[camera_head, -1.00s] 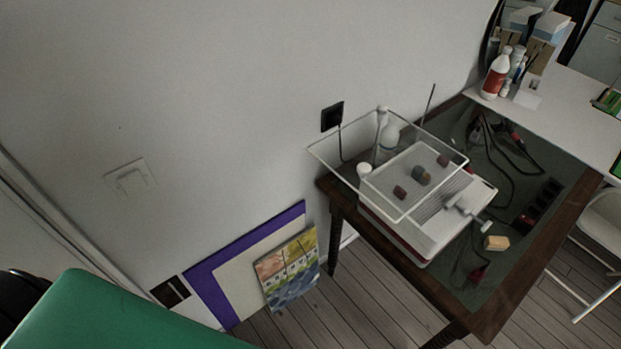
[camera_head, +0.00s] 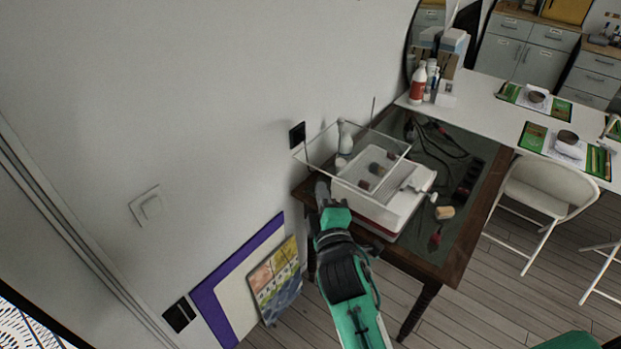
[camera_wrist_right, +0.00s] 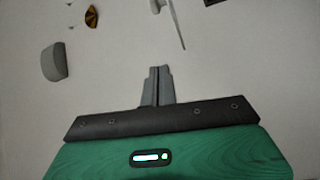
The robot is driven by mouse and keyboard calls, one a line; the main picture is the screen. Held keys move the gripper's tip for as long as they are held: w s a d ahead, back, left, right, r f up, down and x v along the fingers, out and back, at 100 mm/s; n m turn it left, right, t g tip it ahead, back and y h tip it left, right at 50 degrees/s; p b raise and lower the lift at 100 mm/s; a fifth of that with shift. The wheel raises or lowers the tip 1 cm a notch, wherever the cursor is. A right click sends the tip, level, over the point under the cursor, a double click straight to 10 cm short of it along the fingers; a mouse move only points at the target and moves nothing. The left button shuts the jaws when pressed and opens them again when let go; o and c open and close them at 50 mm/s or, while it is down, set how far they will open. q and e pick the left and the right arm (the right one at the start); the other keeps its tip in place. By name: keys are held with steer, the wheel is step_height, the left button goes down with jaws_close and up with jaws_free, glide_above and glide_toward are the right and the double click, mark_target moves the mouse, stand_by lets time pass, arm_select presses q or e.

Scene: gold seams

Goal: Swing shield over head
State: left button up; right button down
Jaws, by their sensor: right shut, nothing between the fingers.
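A clear shield (camera_head: 392,171) with pale edges sits over a white machine (camera_head: 398,208) on the dark wooden table. It is raised and tilted above the machine's tray, where several small dark pieces lie. A white post with a rounded top (camera_head: 345,138) stands behind the tray. My right gripper (camera_head: 322,188) is at the table's left corner, left of the machine and below the shield's left edge. It looks apart from the shield. In the right wrist view its fingers (camera_wrist_right: 158,82) are together and empty before a pale surface. My left gripper is out of view.
A socket (camera_head: 297,134) is on the wall behind. A white folding chair (camera_head: 541,195) stands at right.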

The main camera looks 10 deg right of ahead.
mark_target(332, 168)
steer(key=w+p, duration=0.1)
steer(key=w, duration=0.2)
steer(key=w+p, duration=0.1)
steer(key=w, duration=0.3)
steer(key=w+d+p, duration=0.1)
steer(key=w+p, duration=0.1)
steer(key=w, duration=0.1)
steer(key=shift+w+r, duration=0.2)
steer(key=shift+r, duration=0.2)
steer(key=d, duration=0.1)
steer(key=s+d+p, duration=0.1)
steer(key=s+d+f+p, duration=0.1)
steer(key=shift+d, duration=0.35)
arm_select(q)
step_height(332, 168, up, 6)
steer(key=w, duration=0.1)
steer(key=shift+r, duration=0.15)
arm_select(e)
steer(key=shift+f, duration=0.1)
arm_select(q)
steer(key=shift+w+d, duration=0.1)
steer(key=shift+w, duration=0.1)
